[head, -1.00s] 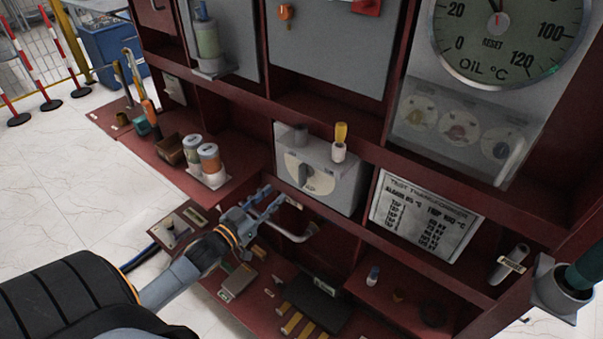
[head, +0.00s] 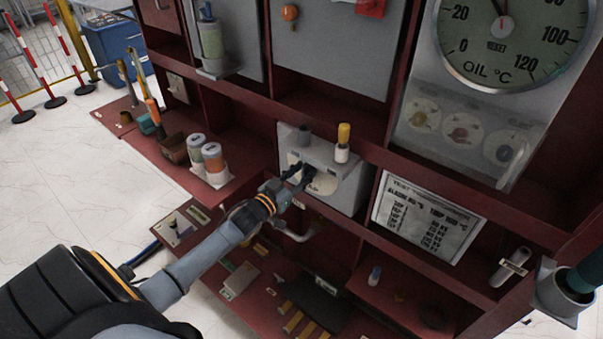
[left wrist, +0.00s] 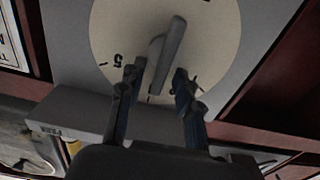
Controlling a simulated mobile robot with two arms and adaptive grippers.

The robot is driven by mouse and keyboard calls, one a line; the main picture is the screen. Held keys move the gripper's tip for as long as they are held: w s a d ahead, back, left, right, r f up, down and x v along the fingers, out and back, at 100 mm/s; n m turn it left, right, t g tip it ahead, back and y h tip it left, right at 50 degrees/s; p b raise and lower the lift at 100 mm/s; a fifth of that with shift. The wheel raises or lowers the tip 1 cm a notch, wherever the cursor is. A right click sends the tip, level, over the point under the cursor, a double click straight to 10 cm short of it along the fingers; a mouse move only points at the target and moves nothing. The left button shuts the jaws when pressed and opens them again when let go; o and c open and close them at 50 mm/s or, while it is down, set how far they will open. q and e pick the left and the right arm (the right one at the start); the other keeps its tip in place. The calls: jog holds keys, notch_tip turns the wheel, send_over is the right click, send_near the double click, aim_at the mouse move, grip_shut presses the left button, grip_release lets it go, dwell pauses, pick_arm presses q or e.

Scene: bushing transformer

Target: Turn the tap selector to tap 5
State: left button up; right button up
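The tap selector is a grey box (head: 350,192) on the red cabinet's middle shelf, with a cream dial (head: 326,187) on its front. In the left wrist view the dial (left wrist: 108,30) bears a 5 on the left, and its grey bar knob (left wrist: 170,45) is tilted slightly from vertical. My left gripper (head: 300,175) is at the dial. In the left wrist view, my left gripper's fingers (left wrist: 156,78) are open, one each side of the knob's near end, with gaps visible. In the head view they partly hide the knob. My right gripper is not in view.
A printed plate (head: 428,215) is right of the box. Two canisters (head: 205,155) stand left.

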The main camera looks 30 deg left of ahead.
pick_arm(q)
grip_shut()
jog(key=shift+m, duration=0.4)
jog(key=m, duration=0.3)
jog(key=d+m, duration=0.1)
jog(key=m, duration=0.3)
jog(key=f+m+b, duration=0.1)
jog(key=m, duration=0.3)
jog(key=shift+s+d, duration=0.1)
jog(key=shift+d, duration=0.3)
jog(key=shift+f+m, duration=0.1)
jog(key=shift+m, duration=0.2)
grip_release()
